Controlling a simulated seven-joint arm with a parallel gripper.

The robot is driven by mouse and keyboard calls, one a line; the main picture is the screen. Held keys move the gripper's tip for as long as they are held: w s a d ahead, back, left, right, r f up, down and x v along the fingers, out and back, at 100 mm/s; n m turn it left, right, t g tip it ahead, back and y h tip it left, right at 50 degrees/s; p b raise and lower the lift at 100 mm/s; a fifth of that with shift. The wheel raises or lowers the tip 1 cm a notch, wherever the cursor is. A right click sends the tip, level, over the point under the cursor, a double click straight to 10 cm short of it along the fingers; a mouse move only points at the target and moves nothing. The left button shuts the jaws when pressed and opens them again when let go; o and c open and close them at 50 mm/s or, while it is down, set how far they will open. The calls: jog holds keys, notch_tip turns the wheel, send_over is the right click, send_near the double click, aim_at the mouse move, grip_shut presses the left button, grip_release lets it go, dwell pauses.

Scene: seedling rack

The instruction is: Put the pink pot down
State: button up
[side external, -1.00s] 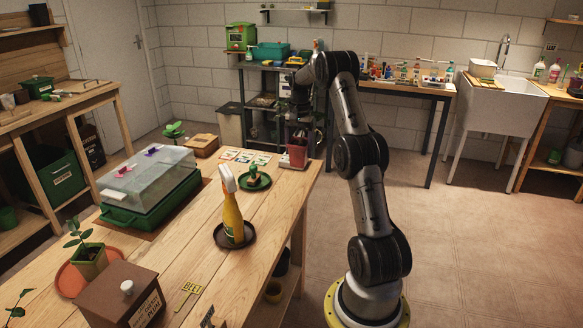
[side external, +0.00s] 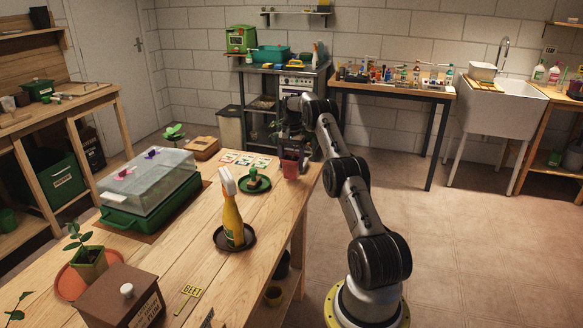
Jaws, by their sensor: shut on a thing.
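The pink pot (side external: 290,170) is at the far right corner of the wooden table, small in the side external view. My gripper (side external: 290,154) points down over it and is shut on it. The pot looks upright. Its base is low over the tabletop; I cannot tell whether it touches the wood. The fingertips are small and dark, and their exact grip on the pot is hard to make out.
Seed cards (side external: 245,160) lie left of the pot. A green saucer (side external: 268,184) with a small green-and-tan item is nearer, then a yellow spray bottle (side external: 233,221) on a dark saucer. A covered propagator (side external: 150,187) stands left. The table edge is close right.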

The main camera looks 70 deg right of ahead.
jog(key=shift+f, duration=0.75)
jog(key=shift+f, duration=0.1)
jog(key=o, duration=1.4)
jog(key=shift+f, duration=0.1)
